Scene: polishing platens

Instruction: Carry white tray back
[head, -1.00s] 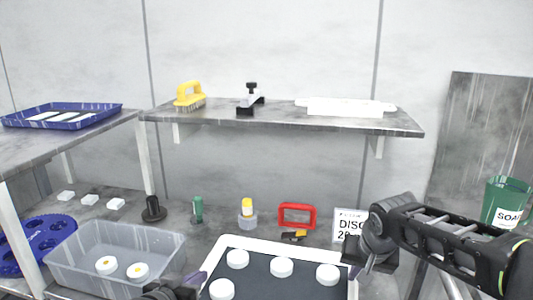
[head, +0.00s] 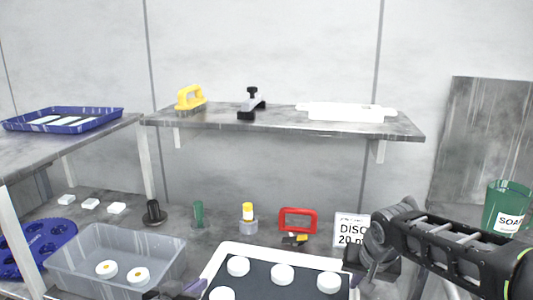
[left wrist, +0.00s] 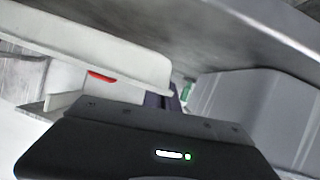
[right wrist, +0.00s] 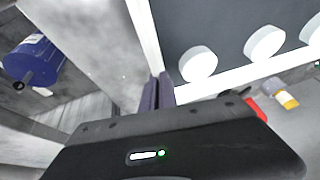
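The white tray (head: 262,247) is at the bottom of the head view, with a dark inner surface and several white discs (head: 283,274) on it. Its near side is cut off by the frame. My left gripper (head: 186,289) is at the tray's left edge. In the left wrist view its fingers (left wrist: 168,97) are close together by the pale tray wall (left wrist: 110,60). My right gripper (head: 362,274) is at the tray's right edge. In the right wrist view its fingers (right wrist: 158,92) are close together on the white rim.
A clear bin (head: 65,262) with two discs stands just left of the tray. A green bottle (head: 198,214), a yellow-capped bottle (head: 248,218), a red frame (head: 298,220) and a sign (head: 350,229) stand behind it. A shelf (head: 285,119) hangs above. A green soap bucket (head: 507,206) is at right.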

